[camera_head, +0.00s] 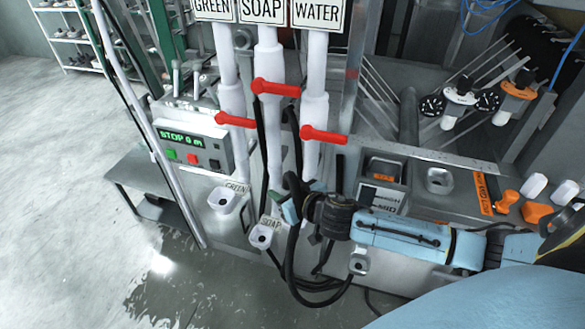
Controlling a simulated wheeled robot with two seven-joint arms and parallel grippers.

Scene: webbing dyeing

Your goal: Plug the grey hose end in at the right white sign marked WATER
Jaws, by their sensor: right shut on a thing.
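My right gripper (288,207) reaches in from the right, in front of the white pipes. It is shut on the end of a dark grey hose (289,262); the fingers and wrist hide much of that end. The hose hangs from the gripper and loops down. The upper white WATER sign (317,13) is the rightmost of three at the top. Below, a pale socket (358,265) sits under my right wrist, to the right of the gripper; any sign above it is hidden by my arm. My left gripper is not in view.
Sockets with small GREEN (237,187) and SOAP (270,222) signs are to the left. Red valve handles (323,135) stick out above the gripper. A control box (192,140) stands at left. A grey ledge with orange parts (496,193) is at right.

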